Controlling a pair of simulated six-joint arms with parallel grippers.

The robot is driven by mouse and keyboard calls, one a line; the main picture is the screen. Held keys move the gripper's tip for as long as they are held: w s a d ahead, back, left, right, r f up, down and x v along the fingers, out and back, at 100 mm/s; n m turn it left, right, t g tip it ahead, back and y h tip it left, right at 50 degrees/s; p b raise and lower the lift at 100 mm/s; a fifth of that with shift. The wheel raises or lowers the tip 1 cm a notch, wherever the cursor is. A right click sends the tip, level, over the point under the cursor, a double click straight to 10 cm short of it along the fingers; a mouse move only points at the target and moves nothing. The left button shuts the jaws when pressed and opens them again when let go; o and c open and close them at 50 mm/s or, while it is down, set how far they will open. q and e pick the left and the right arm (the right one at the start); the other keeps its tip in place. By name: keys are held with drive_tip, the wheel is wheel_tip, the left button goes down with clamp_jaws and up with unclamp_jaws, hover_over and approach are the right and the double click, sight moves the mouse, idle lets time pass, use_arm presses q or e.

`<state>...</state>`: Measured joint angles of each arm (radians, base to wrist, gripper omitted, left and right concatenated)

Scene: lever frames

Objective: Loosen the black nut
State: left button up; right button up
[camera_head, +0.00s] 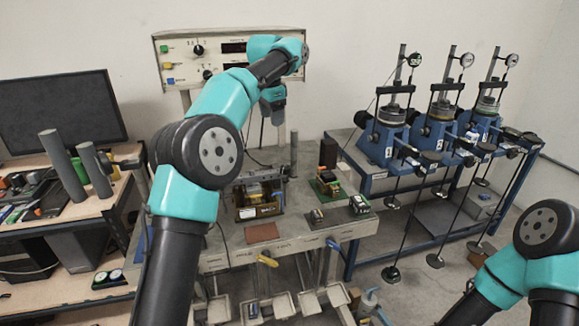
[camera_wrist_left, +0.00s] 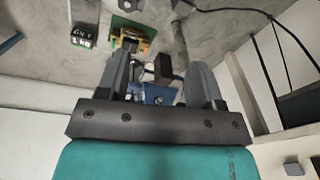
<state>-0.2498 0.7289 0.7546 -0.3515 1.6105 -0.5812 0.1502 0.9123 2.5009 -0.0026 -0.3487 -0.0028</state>
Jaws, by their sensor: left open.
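Three blue lever frames (camera_head: 385,140) stand on a blue bench at the right of the head view. Dark round knobs show on them, such as the one on the left frame (camera_head: 363,118). I cannot tell which part is the black nut. My left gripper (camera_head: 276,117) is raised in front of the control panel, well left of the frames. In the left wrist view its two fingers (camera_wrist_left: 160,62) are spread, with nothing held. Small bench items show below and between them. Of my right arm only a part shows at the lower right; its gripper is out of view.
Hanging weights (camera_head: 390,274) and rods stand below the lever frames. A dark monitor (camera_head: 62,115) is at the left.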

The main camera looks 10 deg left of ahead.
sight(284, 167)
use_arm(q)
drive_tip(key=shift+g, duration=0.7)
drive_tip(key=d, duration=0.1)
drive_tip(key=s+d+r, duration=0.1)
drive_tip(key=s+d, duration=0.1)
drive_tip(key=d, duration=0.1)
drive_tip(key=shift+r, duration=0.25)
drive_tip(key=shift+a, duration=0.1)
wheel_tip(284, 167, down, 18)
drive_tip(key=shift+r, duration=0.25)
drive_tip(key=c, duration=0.9)
drive_tip(key=shift+c, duration=0.2)
